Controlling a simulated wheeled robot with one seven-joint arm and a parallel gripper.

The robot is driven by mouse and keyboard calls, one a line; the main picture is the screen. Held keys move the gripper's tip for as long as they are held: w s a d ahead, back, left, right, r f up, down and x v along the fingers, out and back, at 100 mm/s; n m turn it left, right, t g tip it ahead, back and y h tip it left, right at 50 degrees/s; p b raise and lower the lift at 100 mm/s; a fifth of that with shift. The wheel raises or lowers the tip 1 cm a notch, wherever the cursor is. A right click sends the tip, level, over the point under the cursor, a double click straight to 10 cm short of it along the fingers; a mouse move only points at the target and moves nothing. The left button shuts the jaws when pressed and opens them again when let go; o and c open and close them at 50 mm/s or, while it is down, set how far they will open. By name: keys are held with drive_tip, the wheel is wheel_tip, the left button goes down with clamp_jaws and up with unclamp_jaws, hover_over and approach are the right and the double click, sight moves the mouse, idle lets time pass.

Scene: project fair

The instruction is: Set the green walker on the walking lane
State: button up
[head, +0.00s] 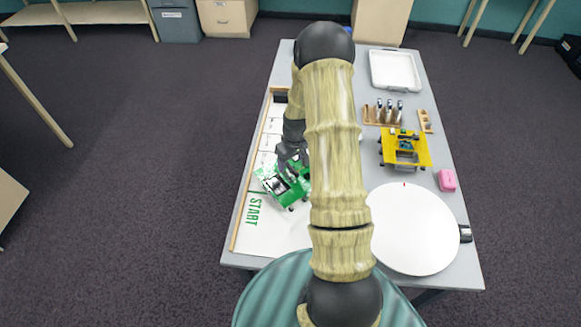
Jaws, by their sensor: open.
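The green walker (290,191) is a small green body with dark parts on thin legs. It stands on the left side of the table, on the white walking lane (270,232) just beyond the green START lettering. My gripper (289,158) is at the walker's far side, close above it. The jaws are open, but my arm and the small size hide whether the fingers touch the walker. My arm also hides part of the lane's right side.
A yellow walker-like device (417,150), a pink block (447,180), a white round disc (412,240), a wooden rack (384,113) and a white tray (396,72) occupy the table's right side. A wooden rail (248,178) edges the lane's left. The grey table (440,264) has little bare space.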

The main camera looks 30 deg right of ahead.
drive_tip(key=shift+s+r+b, duration=0.2)
drive_tip(key=shift+r, duration=1.3)
drive_tip(key=shift+s+r+b, duration=0.15)
drive_tip(key=shift+r+b, duration=0.05)
drive_tip(key=shift+r, duration=1.25)
drive_tip(key=shift+r, duration=0.1)
drive_tip(key=s+a+r+m+t, duration=0.1)
drive_tip(key=s+a+r+m, duration=0.1)
drive_tip(key=s+a+r, duration=1.3)
drive_tip(key=s, duration=0.2)
drive_tip(key=shift+s+a, duration=0.15)
drive_tip(key=shift+s, duration=0.2)
